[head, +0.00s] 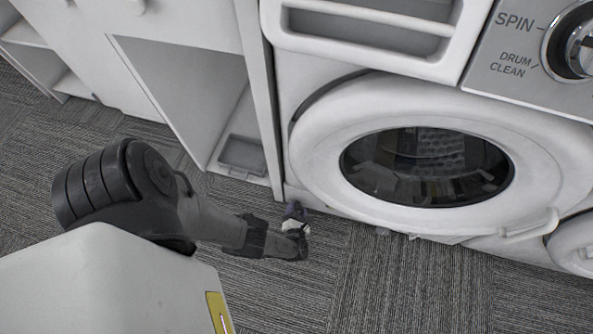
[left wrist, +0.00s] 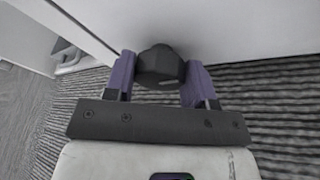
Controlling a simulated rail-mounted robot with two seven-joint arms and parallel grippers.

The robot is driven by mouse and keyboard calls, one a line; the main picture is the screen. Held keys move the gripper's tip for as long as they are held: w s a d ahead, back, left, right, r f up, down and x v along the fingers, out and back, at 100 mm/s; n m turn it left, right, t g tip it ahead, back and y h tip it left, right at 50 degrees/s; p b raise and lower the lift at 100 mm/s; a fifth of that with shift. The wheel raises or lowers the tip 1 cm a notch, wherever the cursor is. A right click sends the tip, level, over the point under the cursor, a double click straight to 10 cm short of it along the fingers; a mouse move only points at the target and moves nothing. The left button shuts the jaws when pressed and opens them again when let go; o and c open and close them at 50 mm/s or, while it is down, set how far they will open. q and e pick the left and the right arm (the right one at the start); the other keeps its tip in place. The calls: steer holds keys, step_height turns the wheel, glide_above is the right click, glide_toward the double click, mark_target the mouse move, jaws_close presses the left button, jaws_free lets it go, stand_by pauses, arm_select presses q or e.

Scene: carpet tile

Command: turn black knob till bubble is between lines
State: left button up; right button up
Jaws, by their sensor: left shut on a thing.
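The black knob (left wrist: 159,64) is between the two purple fingers of my left gripper (left wrist: 159,75) in the left wrist view. The gripper is shut on it, one finger at each side. The knob is at the foot of a white panel, close above the carpet. In the head view my left gripper (head: 296,211) is low at the washing machine's bottom left corner. My right gripper is not in view.
A white washing machine (head: 310,150) with a round glass door (head: 425,165) stands above the gripper. A white cabinet (head: 180,30) with an open bay and a grey tray (head: 241,155) is to the left. Grey carpet (head: 400,290) lies clear in front.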

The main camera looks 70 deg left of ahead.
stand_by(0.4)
arm_select(q)
steer(key=o, duration=0.9)
steer(key=shift+s+d+r, duration=0.1)
steer(key=shift+s+d, duration=0.05)
steer(key=shift+d, duration=0.1)
steer(key=p+v, duration=0.2)
steer(key=v, duration=1.1)
steer(key=shift+d+p, duration=0.2)
steer(key=shift+p, duration=0.2)
